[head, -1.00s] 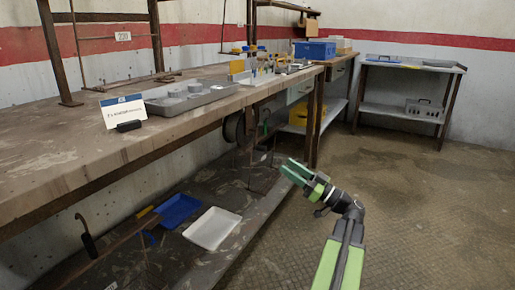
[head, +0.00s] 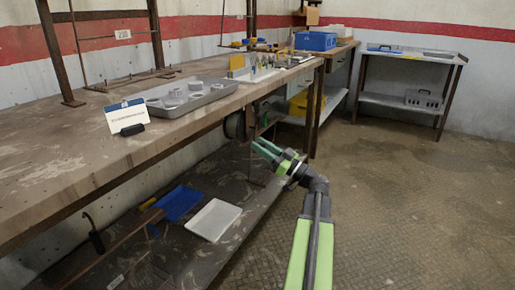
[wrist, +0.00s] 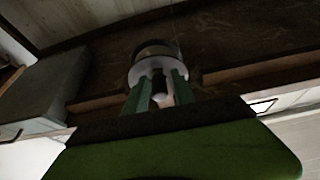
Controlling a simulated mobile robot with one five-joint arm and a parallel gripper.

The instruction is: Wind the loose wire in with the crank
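A dark reel (head: 236,126) sits under the front edge of the workbench, partly hidden by the bench and my gripper. My gripper (head: 257,147) reaches toward it, with two green fingers spread. In the wrist view a round drum (wrist: 151,50) with a pale rim is straight ahead of the fingertips (wrist: 162,78). A small dark handle with a pale end (wrist: 159,94), apparently the crank's, stands between the open fingers. I cannot tell whether they touch it. A thin line, perhaps the wire, faintly shows above the drum.
The workbench (head: 60,165) runs along the left, with a grey tray (head: 205,98) and a sign card (head: 126,115) on top. A blue tray (head: 180,203) and a white tray (head: 213,219) lie on its lower shelf. The floor to the right is clear.

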